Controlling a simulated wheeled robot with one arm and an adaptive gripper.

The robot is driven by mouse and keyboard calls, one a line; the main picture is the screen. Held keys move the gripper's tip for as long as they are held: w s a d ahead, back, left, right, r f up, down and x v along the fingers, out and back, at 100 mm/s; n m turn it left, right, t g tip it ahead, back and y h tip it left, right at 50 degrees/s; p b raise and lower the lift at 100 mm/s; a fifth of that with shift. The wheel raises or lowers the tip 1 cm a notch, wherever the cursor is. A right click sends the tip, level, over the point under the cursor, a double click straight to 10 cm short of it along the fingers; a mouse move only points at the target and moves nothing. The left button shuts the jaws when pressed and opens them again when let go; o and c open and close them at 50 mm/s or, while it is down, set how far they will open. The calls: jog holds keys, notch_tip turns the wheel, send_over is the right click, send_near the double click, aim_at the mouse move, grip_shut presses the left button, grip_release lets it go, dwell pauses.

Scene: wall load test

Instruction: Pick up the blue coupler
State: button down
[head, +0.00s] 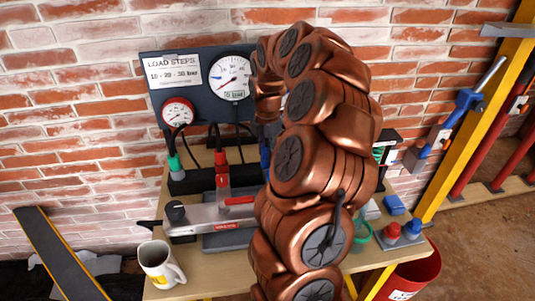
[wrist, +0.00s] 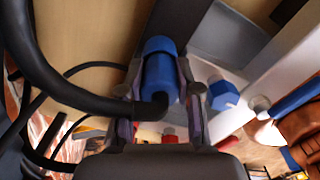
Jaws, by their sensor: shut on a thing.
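The blue coupler (wrist: 160,65) is in the middle of the wrist view, with a bent black hose (wrist: 90,95) joined to its near end. My gripper (wrist: 162,82) has one finger on each side of the coupler and is shut on it. In the head view my copper arm hides the gripper. A small blue part (head: 265,155) shows at the arm's left edge, beside the red coupler (head: 221,168) and the green coupler (head: 174,162). Whether the blue coupler is still seated in the holder cannot be told.
A gauge panel (head: 200,85) stands at the back of the bench (head: 210,285). A pump (head: 215,210) and a white mug (head: 160,263) are left of my arm. Red and blue caps (head: 400,232) lie at the right, near a yellow post (head: 475,110). A red bin (head: 418,277) stands below.

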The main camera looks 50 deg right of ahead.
jog(key=shift+r, duration=0.1)
notch_tip(320, 180, up, 10)
jog(key=shift+f+b, duration=0.1)
jog(key=shift+b, duration=0.35)
dwell(0.5)
jog(key=shift+r+p, duration=0.95)
jog(key=shift+r, duration=0.35)
jog(key=shift+d, duration=0.1)
jog(key=s+d+p, duration=0.3)
jog(key=s+d, duration=0.3)
jog(key=d, duration=0.1)
jog(key=shift+d, duration=0.4)
jog(key=shift+s, duration=0.1)
